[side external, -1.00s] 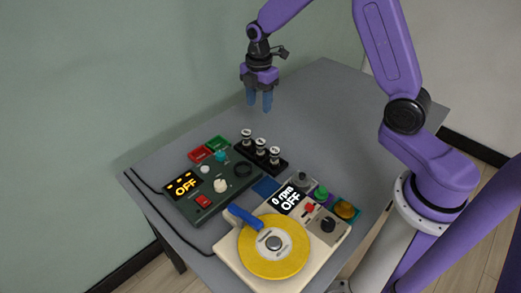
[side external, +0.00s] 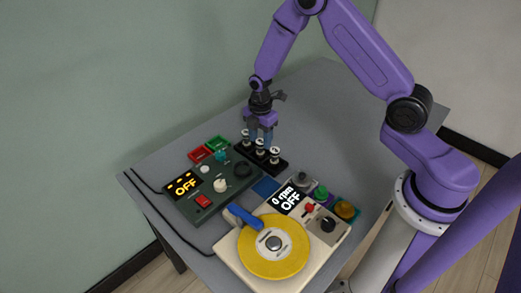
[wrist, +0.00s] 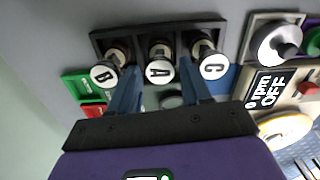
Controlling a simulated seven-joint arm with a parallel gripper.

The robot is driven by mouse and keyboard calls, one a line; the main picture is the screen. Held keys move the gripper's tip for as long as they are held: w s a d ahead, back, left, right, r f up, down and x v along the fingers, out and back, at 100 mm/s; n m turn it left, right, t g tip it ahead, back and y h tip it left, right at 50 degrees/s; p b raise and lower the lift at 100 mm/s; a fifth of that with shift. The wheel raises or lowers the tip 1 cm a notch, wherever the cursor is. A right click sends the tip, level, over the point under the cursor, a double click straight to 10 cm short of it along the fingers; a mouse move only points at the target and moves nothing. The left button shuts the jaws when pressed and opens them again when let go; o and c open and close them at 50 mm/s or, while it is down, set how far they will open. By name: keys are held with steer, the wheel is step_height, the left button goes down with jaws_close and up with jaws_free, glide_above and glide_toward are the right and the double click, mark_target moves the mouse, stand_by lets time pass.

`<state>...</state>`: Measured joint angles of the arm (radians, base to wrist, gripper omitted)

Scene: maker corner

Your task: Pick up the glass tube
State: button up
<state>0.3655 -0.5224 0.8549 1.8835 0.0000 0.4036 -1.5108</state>
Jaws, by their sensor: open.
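Three capped glass tubes stand in a black rack (side external: 281,168), which also shows in the wrist view (wrist: 160,30). In the wrist view their white caps read B (wrist: 103,75), A (wrist: 159,69) and C (wrist: 214,67), from left to right. My gripper (wrist: 159,80) is open. Its two blue fingers lie on either side of tube A, between it and its neighbours. In the side view my gripper (side external: 261,138) is low over the rack's middle, pointing down. The caps hide most of the tubes' bodies in the wrist view.
A dark green box (side external: 215,196) with an OFF display is in front of the rack. A cream machine (side external: 232,258) with a yellow disc (side external: 290,255), reading 0 rpm OFF, is nearer. Red (side external: 200,153) and green (side external: 217,143) trays lie left. The table's back right is clear.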

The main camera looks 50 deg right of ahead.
mark_target(261, 150)
steer(key=shift+f, duration=1.25)
steer(key=shift+c, duration=0.3)
steer(key=c, duration=0.8)
steer(key=shift+o, duration=0.2)
